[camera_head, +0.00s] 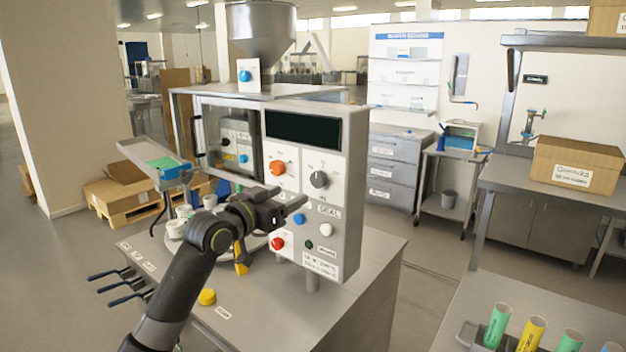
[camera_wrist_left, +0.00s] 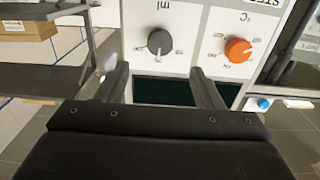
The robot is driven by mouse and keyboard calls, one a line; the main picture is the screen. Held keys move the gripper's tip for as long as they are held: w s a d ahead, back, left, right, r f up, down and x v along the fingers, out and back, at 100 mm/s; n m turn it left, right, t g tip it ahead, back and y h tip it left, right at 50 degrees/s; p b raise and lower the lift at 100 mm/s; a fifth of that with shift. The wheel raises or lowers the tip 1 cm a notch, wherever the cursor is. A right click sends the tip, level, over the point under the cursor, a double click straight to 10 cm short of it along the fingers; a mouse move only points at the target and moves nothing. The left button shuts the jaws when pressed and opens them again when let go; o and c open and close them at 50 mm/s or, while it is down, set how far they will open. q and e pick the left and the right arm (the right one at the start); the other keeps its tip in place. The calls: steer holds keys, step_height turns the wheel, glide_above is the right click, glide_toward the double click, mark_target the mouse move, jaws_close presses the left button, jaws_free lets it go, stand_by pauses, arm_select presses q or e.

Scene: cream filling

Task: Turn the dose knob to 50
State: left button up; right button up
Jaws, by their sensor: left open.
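The machine's control panel (camera_head: 312,222) carries a dark grey knob (camera_head: 319,180) at the upper right and an orange knob (camera_head: 278,168) to its left. In the left wrist view, which is upside down, the grey knob (camera_wrist_left: 160,42) has an "ml" label and the orange knob (camera_wrist_left: 238,50) a "°C" label. The grey knob's exact setting is too small to read. My left gripper (camera_head: 289,205) is open and empty, in front of the panel and below the knobs. Its fingers (camera_wrist_left: 161,84) are spread and apart from the grey knob. My right gripper is not in view.
A dark display (camera_head: 303,129) sits above the knobs. Blue, white, red and green buttons are below, close to my left gripper; the red button (camera_head: 277,243) is at lower left. A yellow cap (camera_head: 207,296) lies on the machine's table. A cardboard box (camera_head: 575,163) stands at right.

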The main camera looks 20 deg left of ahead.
mark_target(316, 182)
arm_select(q)
steer(key=p+x, duration=0.2)
steer(key=x, duration=0.6)
steer(key=shift+w+d, duration=0.15)
steer(key=shift+w, duration=0.15)
steer(key=shift+p+x, duration=0.3)
steer(key=shift+x, duration=0.55)
steer(key=shift+f, duration=0.1)
steer(key=c, duration=1)
